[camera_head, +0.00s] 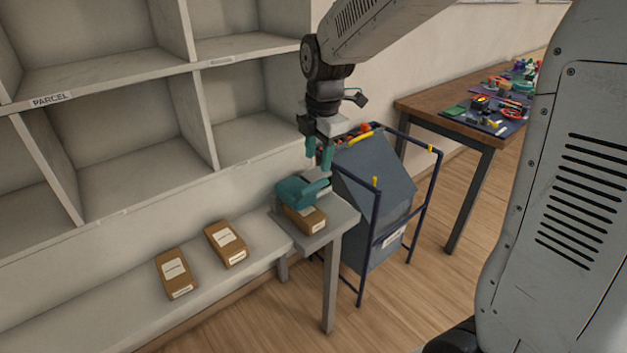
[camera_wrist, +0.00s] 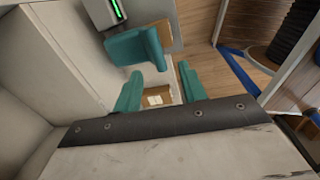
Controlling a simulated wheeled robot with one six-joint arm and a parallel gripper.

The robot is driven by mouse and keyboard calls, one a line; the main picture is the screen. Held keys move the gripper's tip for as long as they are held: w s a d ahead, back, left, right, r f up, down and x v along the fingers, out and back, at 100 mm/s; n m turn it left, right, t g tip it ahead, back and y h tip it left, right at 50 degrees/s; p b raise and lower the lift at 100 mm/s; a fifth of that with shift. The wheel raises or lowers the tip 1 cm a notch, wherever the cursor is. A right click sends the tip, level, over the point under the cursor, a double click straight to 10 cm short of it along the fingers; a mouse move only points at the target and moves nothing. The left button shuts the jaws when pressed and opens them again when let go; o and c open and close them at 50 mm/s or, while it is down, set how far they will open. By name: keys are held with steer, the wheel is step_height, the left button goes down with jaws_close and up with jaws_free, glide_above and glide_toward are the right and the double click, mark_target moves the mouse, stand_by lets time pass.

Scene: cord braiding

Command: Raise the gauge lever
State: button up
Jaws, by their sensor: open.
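The teal gauge (camera_head: 292,192) stands on the grey end stand of the shelf, with a teal arm, apparently the lever, reaching right over a brown parcel (camera_head: 306,219). In the wrist view the teal gauge part (camera_wrist: 138,47) lies just beyond my fingers, with the parcel (camera_wrist: 158,96) partly visible between them. My gripper (camera_head: 319,160) has teal fingers, is open and empty, and points down above the lever. It also shows in the wrist view (camera_wrist: 160,80), with a clear gap between the fingers. I cannot tell whether a finger touches the lever.
Two brown parcels (camera_head: 174,273) (camera_head: 226,244) lie on the low shelf to the left. White pigeonholes (camera_head: 120,115) rise behind. A grey bag in a blue frame (camera_head: 378,190) stands close to the right. A cluttered wooden table (camera_head: 430,106) is farther right.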

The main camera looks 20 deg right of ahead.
mark_target(314, 183)
steer(key=shift+w+a+f, duration=0.1)
steer(key=shift+w+f, duration=0.25)
steer(key=shift+n, duration=0.3)
steer(key=f, duration=0.7)
steer(key=shift+w+a+f, duration=0.1)
steer(key=shift+w+f, duration=0.15)
steer(key=shift+w, duration=0.15)
jaws_close()
